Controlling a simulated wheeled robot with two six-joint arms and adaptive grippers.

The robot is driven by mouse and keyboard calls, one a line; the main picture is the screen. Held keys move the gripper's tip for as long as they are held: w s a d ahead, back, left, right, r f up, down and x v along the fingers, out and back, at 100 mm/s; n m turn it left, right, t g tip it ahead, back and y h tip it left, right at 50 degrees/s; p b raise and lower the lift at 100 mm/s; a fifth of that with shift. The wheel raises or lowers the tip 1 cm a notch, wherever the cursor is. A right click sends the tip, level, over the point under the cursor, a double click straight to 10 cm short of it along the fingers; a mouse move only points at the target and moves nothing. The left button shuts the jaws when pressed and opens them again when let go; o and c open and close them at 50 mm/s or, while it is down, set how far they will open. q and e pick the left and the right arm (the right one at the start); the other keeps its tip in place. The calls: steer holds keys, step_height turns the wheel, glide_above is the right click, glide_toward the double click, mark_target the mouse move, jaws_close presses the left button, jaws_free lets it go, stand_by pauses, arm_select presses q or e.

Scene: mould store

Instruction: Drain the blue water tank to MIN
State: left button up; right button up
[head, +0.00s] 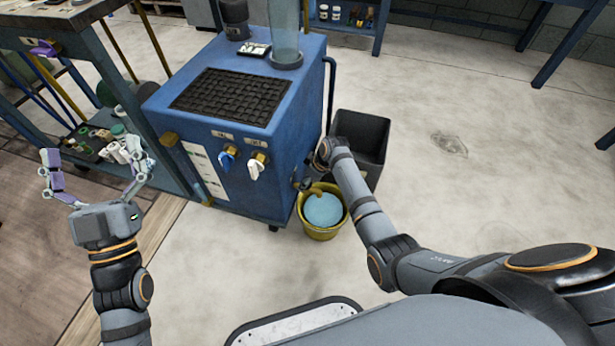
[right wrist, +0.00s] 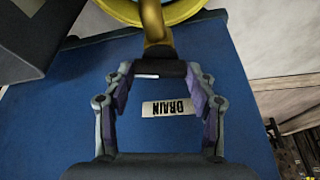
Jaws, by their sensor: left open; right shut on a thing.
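The blue water tank (head: 250,185) stands in the middle of the head view, with a clear upright tube (head: 285,35) on top; no MIN mark is readable there. A yellow bucket (head: 320,232) holding pale blue water stands on the floor at its front right corner. In the right wrist view my right gripper (right wrist: 160,78) is shut on a black drain handle (right wrist: 160,69), beside the DRAIN label (right wrist: 168,107). A brass spout (right wrist: 155,28) points over the bucket. My left gripper (head: 97,180) is open and empty, left of the tank.
Two front taps, one blue-handled (head: 227,160) and one white-handled (head: 257,165), sit on the tank. A dark open bin (head: 362,140) stands right of it. A cluttered workbench (head: 55,45) is at left. The floor at right is clear.

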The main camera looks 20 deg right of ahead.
steer(key=n+p, duration=0.1)
steer(key=n, duration=0.1)
steer(key=shift+n+g+y, duration=0.3)
steer(key=shift+g+y, duration=0.1)
arm_select(q)
steer(key=w+f+n+g+y, duration=0.1)
steer(key=w+f+g, duration=0.2)
steer(key=f+g, duration=0.4)
step_height(320, 180, down, 7)
steer(key=shift+w+f, duration=0.1)
steer(key=shift+w, duration=0.05)
steer(key=shift+a, duration=0.1)
arm_select(e)
steer(key=o, duration=1.2)
steer(key=shift+c, duration=0.2)
steer(key=v, duration=1.2)
